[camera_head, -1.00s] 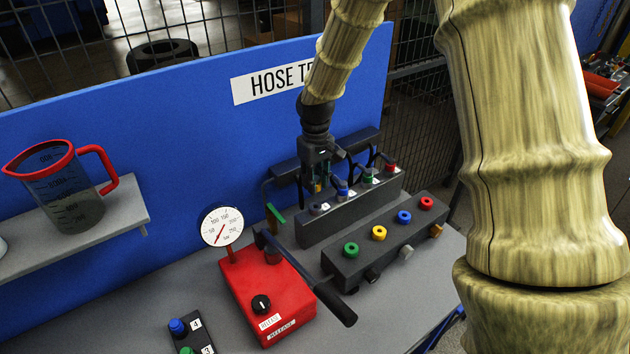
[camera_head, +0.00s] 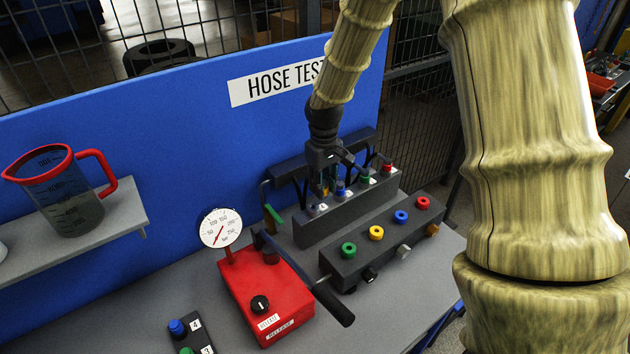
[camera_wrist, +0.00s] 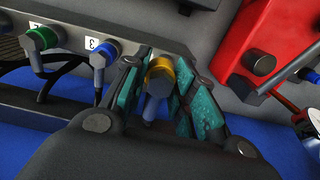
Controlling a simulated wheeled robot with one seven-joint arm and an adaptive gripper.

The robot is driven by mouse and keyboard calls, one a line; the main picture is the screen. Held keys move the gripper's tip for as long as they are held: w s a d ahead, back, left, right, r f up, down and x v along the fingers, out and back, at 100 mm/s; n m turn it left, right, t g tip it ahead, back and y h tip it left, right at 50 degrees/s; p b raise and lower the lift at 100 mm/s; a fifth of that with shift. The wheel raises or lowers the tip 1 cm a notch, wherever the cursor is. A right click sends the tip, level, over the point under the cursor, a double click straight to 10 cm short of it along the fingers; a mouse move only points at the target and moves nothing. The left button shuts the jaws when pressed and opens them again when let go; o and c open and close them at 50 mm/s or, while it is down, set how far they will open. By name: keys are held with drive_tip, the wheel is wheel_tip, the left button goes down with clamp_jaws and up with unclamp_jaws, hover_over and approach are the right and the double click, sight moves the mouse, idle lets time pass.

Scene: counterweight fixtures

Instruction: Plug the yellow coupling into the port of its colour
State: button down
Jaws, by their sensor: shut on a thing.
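The yellow coupling (camera_wrist: 159,76) sits between the teal-padded fingers of my gripper (camera_wrist: 165,100) in the wrist view, and my gripper is shut on it. In the head view my gripper (camera_head: 324,186) is over the dark coupling rack (camera_head: 350,211), by its left part. The fingers mostly hide the coupling there, and I cannot tell whether its tip is clear of the rack. The yellow port (camera_head: 376,233) is on the dark port block (camera_head: 335,263) in front of the rack, between the green port (camera_head: 348,250) and the blue port (camera_head: 401,216).
Blue (camera_wrist: 102,52) and green couplings (camera_wrist: 40,38) stand beside mine; a red one (camera_head: 386,168) is at the rack's far end. A red port (camera_head: 423,203) ends the block. A red gauge box (camera_head: 268,295) with a black lever (camera_head: 333,304) stands left of the block.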

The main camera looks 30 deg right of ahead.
drive_tip(key=s+d+p, duration=0.3)
drive_tip(key=s+d, duration=0.7)
drive_tip(key=s, duration=0.2)
drive_tip(key=shift+s+d+p, duration=0.2)
drive_tip(key=shift+s+p, duration=0.2)
idle(0.4)
drive_tip(key=shift+f, duration=0.2)
drive_tip(key=shift+f+b, duration=0.6)
drive_tip(key=shift+f, duration=0.35)
drive_tip(key=shift+f, duration=0.25)
idle(0.4)
drive_tip(key=shift+f+b, duration=0.55)
drive_tip(key=shift+f, duration=0.7)
drive_tip(key=shift+f, duration=0.25)
drive_tip(key=shift+f+b, duration=0.3)
drive_tip(key=shift+f, duration=0.2)
drive_tip(key=shift+f, duration=0.3)
idle(0.3)
